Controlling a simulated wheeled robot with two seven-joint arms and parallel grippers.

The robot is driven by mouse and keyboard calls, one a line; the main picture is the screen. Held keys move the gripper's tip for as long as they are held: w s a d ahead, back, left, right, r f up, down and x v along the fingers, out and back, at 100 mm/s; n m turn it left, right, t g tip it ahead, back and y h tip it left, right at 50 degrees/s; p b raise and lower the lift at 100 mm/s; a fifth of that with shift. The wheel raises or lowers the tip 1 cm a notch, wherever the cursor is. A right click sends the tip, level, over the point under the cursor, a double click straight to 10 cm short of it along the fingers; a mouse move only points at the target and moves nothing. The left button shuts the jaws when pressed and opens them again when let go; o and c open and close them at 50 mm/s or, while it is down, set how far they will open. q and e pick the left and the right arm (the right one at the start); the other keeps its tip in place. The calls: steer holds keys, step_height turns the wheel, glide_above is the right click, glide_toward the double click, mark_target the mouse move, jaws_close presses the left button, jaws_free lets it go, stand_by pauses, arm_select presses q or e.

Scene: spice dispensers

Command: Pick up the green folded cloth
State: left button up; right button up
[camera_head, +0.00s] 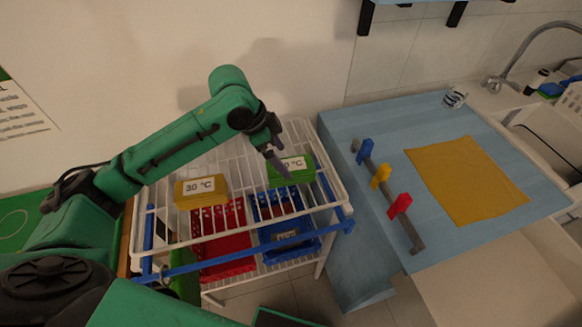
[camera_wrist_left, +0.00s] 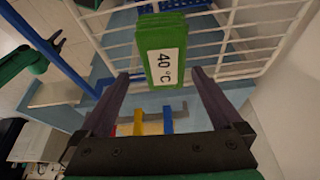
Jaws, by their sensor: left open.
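The green folded cloth (camera_head: 300,174) lies on the right part of the white wire rack's top shelf, with a white label. In the left wrist view the green cloth (camera_wrist_left: 158,42) shows its label "40 °C" and lies ahead of the fingers, between their lines. My left gripper (camera_head: 277,163) is at the left edge of the cloth in the head view, partly in front of it. In the wrist view its two fingers (camera_wrist_left: 160,84) are spread with nothing between them. My right gripper cannot be made out for certain; a dark gripper-like shape shows at the wrist view's upper left.
A yellow folded cloth (camera_head: 201,192) labelled "30 °C" lies left on the wire rack (camera_head: 222,158). Red (camera_head: 222,243) and blue (camera_head: 290,241) baskets sit below. Right of it, a blue counter (camera_head: 385,130) holds a yellow cloth (camera_head: 465,180) and a bar with blue, yellow and red pieces.

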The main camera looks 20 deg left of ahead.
mark_target(290, 165)
arm_select(q)
steer(key=x, duration=0.3)
steer(key=p+x, duration=0.1)
steer(key=x, duration=0.1)
steer(key=shift+w+d+f, duration=0.15)
steer(key=shift+w+f, duration=0.05)
steer(key=shift+w, duration=0.2)
steer(key=shift+d+f, duration=0.1)
steer(key=shift+f, duration=0.1)
steer(key=shift+c, duration=0.3)
steer(key=c, duration=1)
steer(key=shift+c, duration=1.2)
arm_select(e)
steer(key=shift+w+a+r, duration=0.55)
steer(key=shift+w+r, duration=0.15)
steer(key=shift+w, duration=0.2)
